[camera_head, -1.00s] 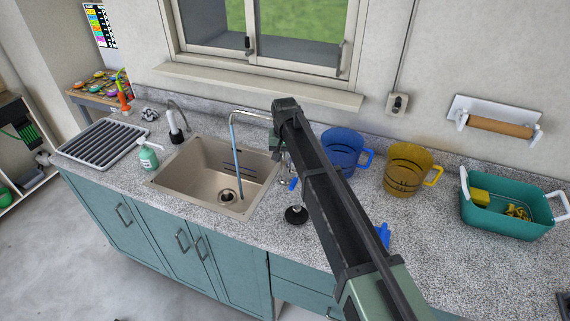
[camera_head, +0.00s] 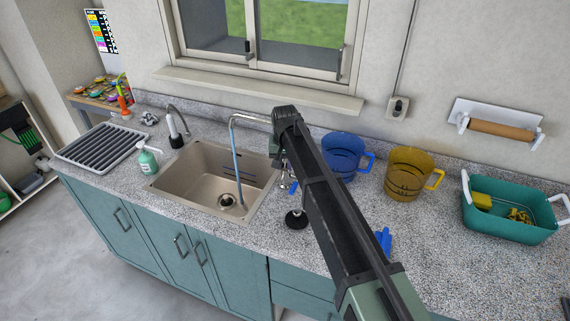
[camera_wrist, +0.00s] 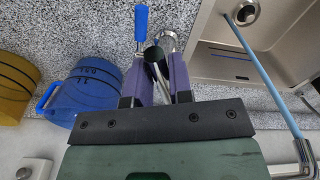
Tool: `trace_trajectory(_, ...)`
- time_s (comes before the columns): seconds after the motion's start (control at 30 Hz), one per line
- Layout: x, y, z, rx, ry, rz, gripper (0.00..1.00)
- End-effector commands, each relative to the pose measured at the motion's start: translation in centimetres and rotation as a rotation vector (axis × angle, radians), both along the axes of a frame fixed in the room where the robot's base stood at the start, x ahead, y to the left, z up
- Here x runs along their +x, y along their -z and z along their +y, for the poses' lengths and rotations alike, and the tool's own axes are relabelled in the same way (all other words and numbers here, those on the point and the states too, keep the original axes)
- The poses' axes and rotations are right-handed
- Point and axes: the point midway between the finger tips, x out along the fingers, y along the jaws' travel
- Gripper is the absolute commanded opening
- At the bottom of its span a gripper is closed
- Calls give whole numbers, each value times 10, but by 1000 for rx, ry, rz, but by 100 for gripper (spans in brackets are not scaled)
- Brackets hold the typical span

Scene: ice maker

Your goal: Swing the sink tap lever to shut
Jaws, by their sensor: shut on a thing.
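The sink tap has a chrome spout (camera_head: 246,118) over the basin, and a blue water stream (camera_head: 237,165) runs from it. The stream also shows in the wrist view (camera_wrist: 262,75). The tap lever has a blue handle (camera_wrist: 141,23) that sticks out past my fingertips. My gripper (camera_wrist: 158,72) has two purple fingers closed about the lever's metal stem beside the tap body (camera_wrist: 167,42). The exact contact is partly hidden between the fingers. In the head view my arm covers the gripper and much of the tap base.
The sink (camera_head: 185,185) lies left of the tap. A blue jug (camera_head: 342,160) and a yellow jug (camera_head: 408,174) stand to the right, close to my arm. A teal basket (camera_head: 510,222) is farther right. A black round object (camera_head: 296,220) is at the counter front.

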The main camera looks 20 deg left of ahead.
Motion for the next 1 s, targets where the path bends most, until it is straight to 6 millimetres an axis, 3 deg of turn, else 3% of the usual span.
trace_trajectory(0.03,-1,6,0,-1,0,2,0)
trace_trajectory(0.07,-1,6,-1,-1,0,2,22)
trace_trajectory(0.2,-1,3,0,-1,0,2,43)
trace_trajectory(0.53,-1,-3,0,0,0,1,43)
trace_trajectory(1.0,-2,-66,-1,0,0,1,43)
